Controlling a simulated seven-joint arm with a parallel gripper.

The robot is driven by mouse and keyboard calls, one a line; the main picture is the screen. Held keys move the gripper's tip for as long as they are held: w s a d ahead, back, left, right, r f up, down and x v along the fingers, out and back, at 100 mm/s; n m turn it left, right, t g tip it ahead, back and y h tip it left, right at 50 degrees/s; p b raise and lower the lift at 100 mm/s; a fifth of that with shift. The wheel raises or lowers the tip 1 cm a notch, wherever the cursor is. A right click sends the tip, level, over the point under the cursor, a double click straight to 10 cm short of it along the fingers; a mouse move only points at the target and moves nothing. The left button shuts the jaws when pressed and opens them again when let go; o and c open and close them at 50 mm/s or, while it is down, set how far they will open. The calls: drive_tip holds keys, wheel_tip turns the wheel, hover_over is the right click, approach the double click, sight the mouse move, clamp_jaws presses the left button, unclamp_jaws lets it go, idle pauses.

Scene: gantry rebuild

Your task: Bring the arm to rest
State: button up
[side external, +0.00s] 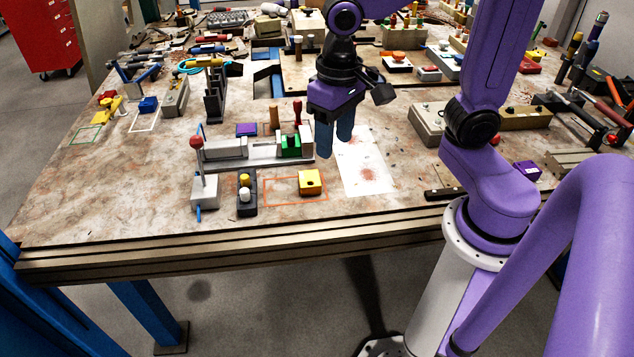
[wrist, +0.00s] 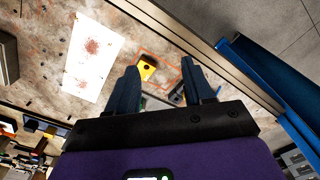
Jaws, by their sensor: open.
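My gripper (side external: 335,138) hangs from my purple arm above the worktable (side external: 120,205), fingers pointing down. In the side view its fingers overlap the left edge of a white sheet (side external: 366,165) with reddish stains. In the wrist view my gripper (wrist: 162,88) has its two dark blue fingers apart, with nothing held between them. A yellow block (wrist: 148,70) with a dark hole shows between the fingers, on the table below. The same yellow block (side external: 310,182) lies at the right end of an orange outlined rectangle (side external: 285,204) in the side view.
A grey fixture (side external: 245,155) with a green block (side external: 290,147) and upright handles stands left of my gripper. A red-knobbed post (side external: 204,185) rises near the front edge. A grey box (side external: 427,122) is to the right. The sheet's area is clear.

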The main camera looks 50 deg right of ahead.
drive_tip(key=s+d+f+n, duration=0.2)
drive_tip(key=s+n, duration=1)
drive_tip(key=shift+s+d+f+n, duration=0.15)
drive_tip(key=shift+f+n, duration=0.25)
